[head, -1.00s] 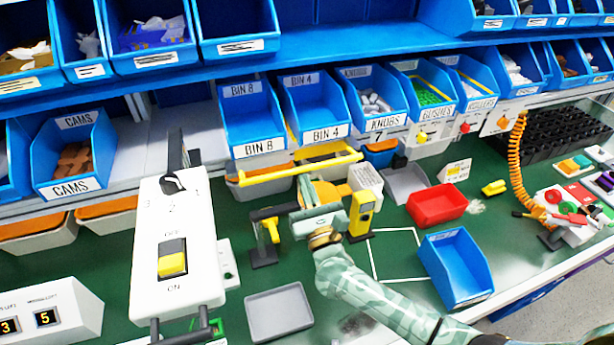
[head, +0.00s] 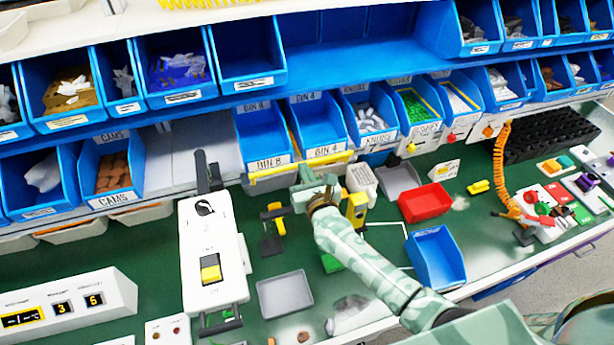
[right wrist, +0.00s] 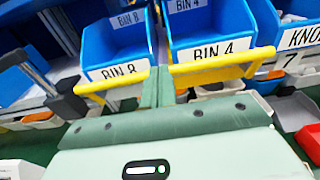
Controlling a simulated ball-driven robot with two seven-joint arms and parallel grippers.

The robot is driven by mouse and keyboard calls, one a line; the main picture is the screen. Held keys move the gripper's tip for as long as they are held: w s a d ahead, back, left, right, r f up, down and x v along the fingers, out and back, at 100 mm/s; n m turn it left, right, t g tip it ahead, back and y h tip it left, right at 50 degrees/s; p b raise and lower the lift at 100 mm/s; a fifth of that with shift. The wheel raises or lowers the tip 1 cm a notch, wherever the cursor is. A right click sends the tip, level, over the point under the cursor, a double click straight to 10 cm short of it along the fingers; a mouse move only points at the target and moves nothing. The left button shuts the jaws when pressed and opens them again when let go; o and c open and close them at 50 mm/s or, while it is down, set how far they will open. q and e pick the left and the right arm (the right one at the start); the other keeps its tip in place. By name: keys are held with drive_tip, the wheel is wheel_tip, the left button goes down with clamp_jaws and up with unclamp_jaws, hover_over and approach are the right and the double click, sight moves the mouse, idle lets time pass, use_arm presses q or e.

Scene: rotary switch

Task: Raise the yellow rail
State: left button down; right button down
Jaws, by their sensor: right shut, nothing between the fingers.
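The yellow rail (head: 338,158) runs level in front of BIN 8 and BIN 4, just below their labels. In the right wrist view the rail (right wrist: 225,63) crosses most of the picture. My right gripper (head: 306,176) is shut and empty, at the middle of the rail. Its fingers (right wrist: 160,78) hide a short middle piece of the rail. Whether they touch it I cannot tell. My left gripper is not in view.
BIN 8 (head: 261,135) and BIN 4 (head: 318,122) stand behind the rail. A white switch box (head: 212,260) stands to the left. A yellow-handled stand (head: 272,228), a grey tray (head: 286,296), a red bin (head: 425,203) and a blue bin (head: 436,258) are around my right arm.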

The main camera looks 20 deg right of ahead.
drive_tip(key=shift+w+r, duration=0.4)
drive_tip(key=shift+w, duration=0.35)
drive_tip(key=shift+w+r, duration=0.4)
drive_tip(key=shift+w, duration=0.35)
drive_tip(key=shift+a, duration=0.1)
idle(0.6)
